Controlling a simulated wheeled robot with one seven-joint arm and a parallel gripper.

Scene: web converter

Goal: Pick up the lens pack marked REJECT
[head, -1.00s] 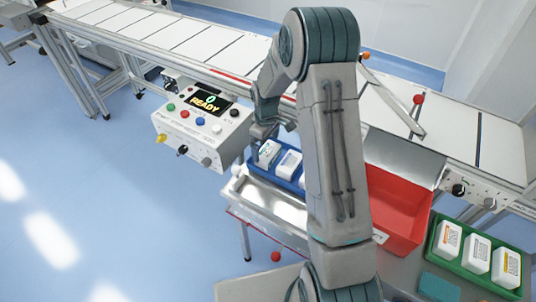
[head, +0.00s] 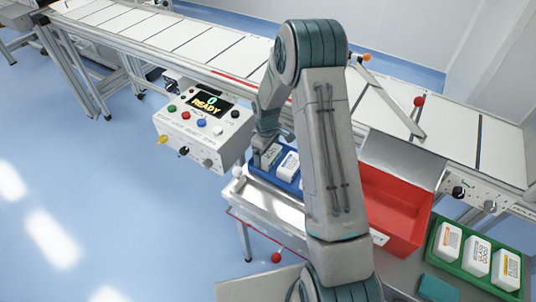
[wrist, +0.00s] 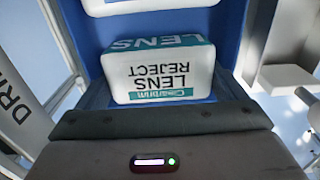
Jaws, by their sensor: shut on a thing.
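The lens pack marked LENS REJECT (wrist: 160,78) is a white box with teal bands. Its print is upside down in the wrist view, and it lies against the dark finger edge of my gripper (wrist: 160,122). In the head view my gripper (head: 265,150) is down at the left end of the blue tray (head: 260,172), shut on this pack, which is mostly hidden by the fingers. The pack still appears to be in the tray. Another white pack (head: 288,165) stands just to its right; a pack also shows beyond it in the wrist view (wrist: 150,6).
A control box (head: 203,132) reading READY stands left of the tray. A metal tray (head: 270,205) lies in front. A red bin (head: 395,205) and a green tray (head: 436,252) with white packs are at the right. The conveyor (head: 185,45) runs behind.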

